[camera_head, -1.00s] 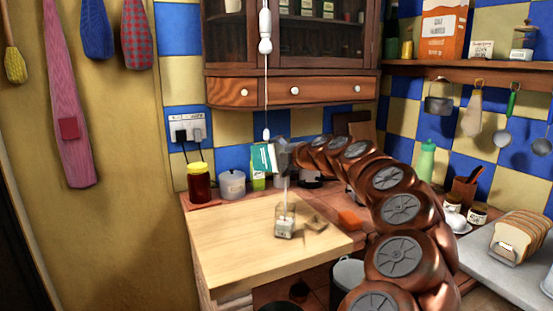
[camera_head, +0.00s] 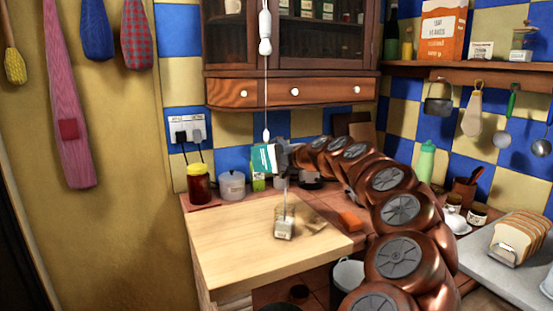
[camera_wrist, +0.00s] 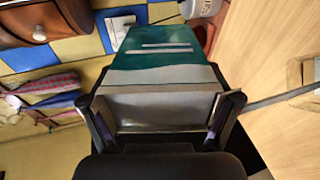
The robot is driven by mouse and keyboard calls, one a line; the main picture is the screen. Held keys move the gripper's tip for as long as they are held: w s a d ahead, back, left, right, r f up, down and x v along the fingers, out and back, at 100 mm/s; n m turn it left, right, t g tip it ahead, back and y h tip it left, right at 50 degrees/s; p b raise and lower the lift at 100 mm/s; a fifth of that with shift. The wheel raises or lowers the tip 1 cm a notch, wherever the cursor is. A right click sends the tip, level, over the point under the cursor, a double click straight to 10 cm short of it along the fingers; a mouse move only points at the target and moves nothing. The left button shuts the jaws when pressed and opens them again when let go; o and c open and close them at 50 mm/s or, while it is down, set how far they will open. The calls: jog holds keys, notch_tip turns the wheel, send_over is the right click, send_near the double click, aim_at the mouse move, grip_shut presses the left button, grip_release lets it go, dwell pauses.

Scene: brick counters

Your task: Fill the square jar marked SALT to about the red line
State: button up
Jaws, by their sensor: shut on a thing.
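The small clear square jar (camera_head: 284,229) stands upright on the pale wooden board. Whitish stuff shows low inside it; its label and red line are too small to read. My gripper (camera_head: 281,157) is above and slightly left of the jar, shut on a teal and white carton (camera_head: 263,158). The carton is tilted, and a thin pale stream (camera_head: 285,188) drops from near the gripper towards the jar's mouth. In the wrist view the carton (camera_wrist: 158,50) sits between both fingers of my gripper (camera_wrist: 165,108). The carton's opening is hidden.
The wooden board (camera_head: 230,245) has free room left of the jar. A small flat brown piece (camera_head: 318,226) lies right of it. Behind stand a red-brown jar (camera_head: 198,187) and a grey lidded pot (camera_head: 232,185). A light-pull (camera_head: 266,130) hangs near the carton.

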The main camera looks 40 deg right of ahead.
jog(key=b, duration=0.3)
jog(key=shift+d+f, duration=0.1)
jog(key=shift+f, duration=0.25)
jog(key=shift+r+b, duration=0.15)
jog(key=shift+b, duration=0.9)
jog(key=shift+s+r, duration=0.1)
jog(key=shift+r, duration=0.2)
jog(key=shift+r+p, duration=0.15)
jog(key=shift+p, duration=0.35)
